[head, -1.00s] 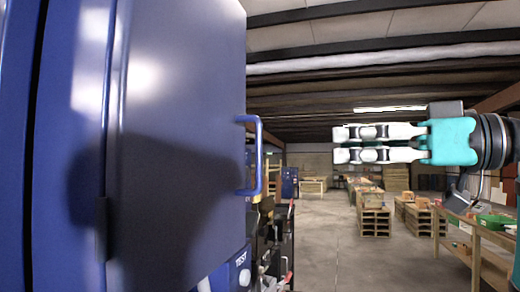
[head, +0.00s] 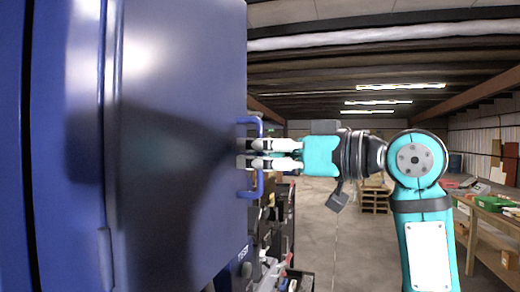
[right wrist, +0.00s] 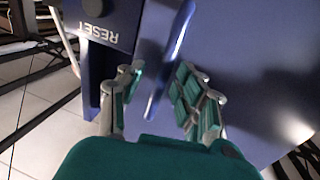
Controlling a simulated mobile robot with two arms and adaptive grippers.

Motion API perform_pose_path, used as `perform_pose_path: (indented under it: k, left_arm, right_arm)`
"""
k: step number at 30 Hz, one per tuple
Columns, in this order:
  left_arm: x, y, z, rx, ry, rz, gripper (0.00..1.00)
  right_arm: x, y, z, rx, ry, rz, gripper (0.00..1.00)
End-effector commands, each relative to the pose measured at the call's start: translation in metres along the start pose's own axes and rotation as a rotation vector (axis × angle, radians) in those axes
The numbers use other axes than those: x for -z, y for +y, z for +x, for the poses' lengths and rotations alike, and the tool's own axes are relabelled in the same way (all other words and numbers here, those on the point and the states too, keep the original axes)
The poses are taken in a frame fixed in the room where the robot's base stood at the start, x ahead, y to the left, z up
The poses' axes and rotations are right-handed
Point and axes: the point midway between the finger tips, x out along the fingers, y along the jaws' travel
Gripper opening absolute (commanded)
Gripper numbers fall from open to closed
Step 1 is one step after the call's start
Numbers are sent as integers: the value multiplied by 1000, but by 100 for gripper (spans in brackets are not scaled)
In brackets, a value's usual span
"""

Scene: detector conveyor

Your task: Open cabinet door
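The cabinet door (head: 185,85) is a large dark blue panel filling the left of the head view. Its blue bar handle (head: 260,187) stands out from the door's right edge. My right gripper (head: 250,154) reaches in from the right, with its fingertips at the middle of the handle. In the right wrist view, the handle (right wrist: 168,70) lies between the two spread fingers of the gripper (right wrist: 162,98), with gaps visible on both sides. The door looks closed, though its far edge is hidden. My left gripper is not in view.
A blue panel with a RESET label (right wrist: 100,25) is close beside the gripper in the right wrist view. Dark equipment (head: 275,235) stands beyond the cabinet. A wooden workbench (head: 490,215) runs along the right. Open floor (head: 335,250) lies between.

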Motion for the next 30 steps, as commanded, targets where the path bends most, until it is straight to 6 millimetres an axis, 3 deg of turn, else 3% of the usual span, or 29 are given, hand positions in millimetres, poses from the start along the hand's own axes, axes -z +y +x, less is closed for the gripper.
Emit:
perform_pose_path:
  k: [4, 12, 30]
  left_arm:
    - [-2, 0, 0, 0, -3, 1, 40]
    - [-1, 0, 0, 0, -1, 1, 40]
    - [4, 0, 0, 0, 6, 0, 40]
  right_arm:
    - [0, 0, 0, 0, 0, 0, 33]
    - [0, 0, 0, 0, 0, 0, 0]
    - [0, -1, 0, -3, 0, 0, 0]
